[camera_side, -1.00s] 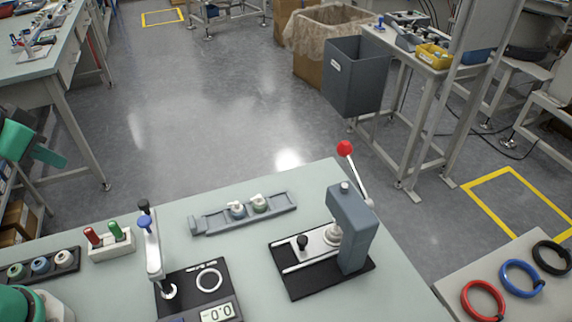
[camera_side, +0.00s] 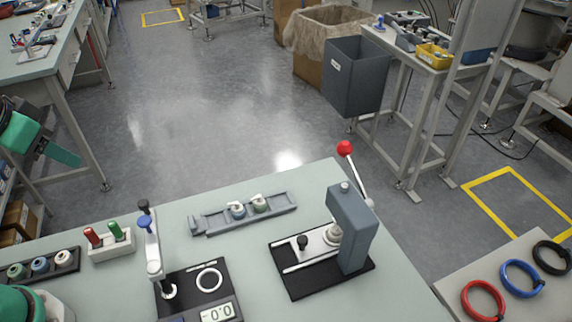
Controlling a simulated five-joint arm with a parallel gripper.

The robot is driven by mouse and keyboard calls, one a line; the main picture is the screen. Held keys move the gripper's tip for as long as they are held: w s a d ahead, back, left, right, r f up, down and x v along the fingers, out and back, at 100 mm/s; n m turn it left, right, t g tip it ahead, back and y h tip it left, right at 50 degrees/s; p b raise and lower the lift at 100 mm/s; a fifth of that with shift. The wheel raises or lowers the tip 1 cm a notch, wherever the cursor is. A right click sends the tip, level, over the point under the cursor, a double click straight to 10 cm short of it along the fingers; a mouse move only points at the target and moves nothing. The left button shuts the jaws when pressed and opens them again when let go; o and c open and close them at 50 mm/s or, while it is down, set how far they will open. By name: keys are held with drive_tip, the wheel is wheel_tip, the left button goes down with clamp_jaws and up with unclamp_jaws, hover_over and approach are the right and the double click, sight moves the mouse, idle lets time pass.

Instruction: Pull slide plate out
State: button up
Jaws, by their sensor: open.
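The slide plate (camera_side: 316,247) is a light metal plate with a black knob (camera_side: 302,242) on its left part. It lies on the black base (camera_side: 310,284) of the grey press (camera_side: 352,230), and its right part runs under the press head. My gripper (camera_side: 45,145), green with black parts, is at the left picture edge, partly cut off. It is open, well to the left of the press and apart from the slide plate. Nothing shows between its jaws.
A holder (camera_side: 111,243) has red and green pieces. The press lever (camera_side: 359,178) with a red ball rises high.

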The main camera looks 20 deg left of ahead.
drive_tip(key=w+d+r+m+g, duration=0.2)
drive_tip(key=w+d+m, duration=0.1)
drive_tip(key=w+d, duration=0.55)
drive_tip(key=m+g, duration=0.3)
drive_tip(key=m, duration=0.3)
hover_over(302, 239)
wheel_tip(302, 239, down, 15)
drive_tip(key=shift+r, duration=0.1)
drive_tip(key=shift+f, duration=3.85)
drive_tip(key=shift+c, duration=0.2)
